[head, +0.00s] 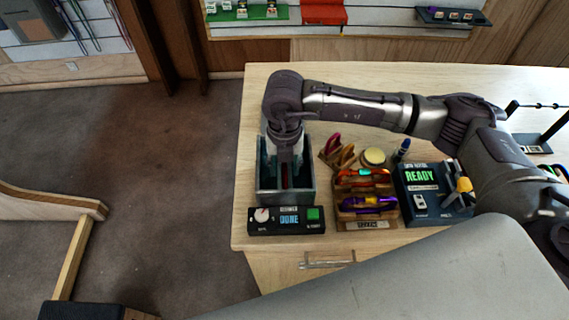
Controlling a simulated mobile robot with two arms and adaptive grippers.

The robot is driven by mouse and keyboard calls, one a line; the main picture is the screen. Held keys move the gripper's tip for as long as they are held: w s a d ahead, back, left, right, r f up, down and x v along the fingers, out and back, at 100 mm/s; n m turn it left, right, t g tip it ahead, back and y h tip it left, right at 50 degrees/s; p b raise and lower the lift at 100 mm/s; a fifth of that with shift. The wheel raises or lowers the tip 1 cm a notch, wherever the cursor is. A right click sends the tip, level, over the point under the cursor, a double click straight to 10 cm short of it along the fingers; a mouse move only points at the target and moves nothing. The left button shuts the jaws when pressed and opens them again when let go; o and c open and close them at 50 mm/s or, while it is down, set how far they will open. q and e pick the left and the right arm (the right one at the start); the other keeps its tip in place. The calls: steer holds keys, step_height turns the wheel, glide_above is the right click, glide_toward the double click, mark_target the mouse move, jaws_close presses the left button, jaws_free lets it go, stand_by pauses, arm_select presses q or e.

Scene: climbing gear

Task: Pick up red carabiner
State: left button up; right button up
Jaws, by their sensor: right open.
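My right gripper (287,170) points down into a grey open bin (312,190) at the left side of the wooden table. It is open, and its fingers hide much of the bin's inside. A narrow red piece (285,178) shows between the fingers; I cannot tell if it is the red carabiner. Colourful gear, with red and orange pieces (365,173) at the back and purple (370,203) in front, lies in a wooden organizer (367,224) to the right. My left gripper is not in view.
A black device reading DONE (288,219) sits in front of the bin. A box reading READY (425,182) stands right of the organizer. A holder with a pink-red loop (333,144) and a round tan-topped item (374,157) stand behind. The table's far left is clear.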

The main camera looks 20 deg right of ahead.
jaws_close()
stand_by(0.4)
step_height(320, 180, up, 9)
steer(key=b, duration=0.3)
steer(key=shift+r, duration=0.5)
steer(key=c, duration=0.7)
jaws_free()
steer(key=shift+c, duration=0.2)
jaws_close()
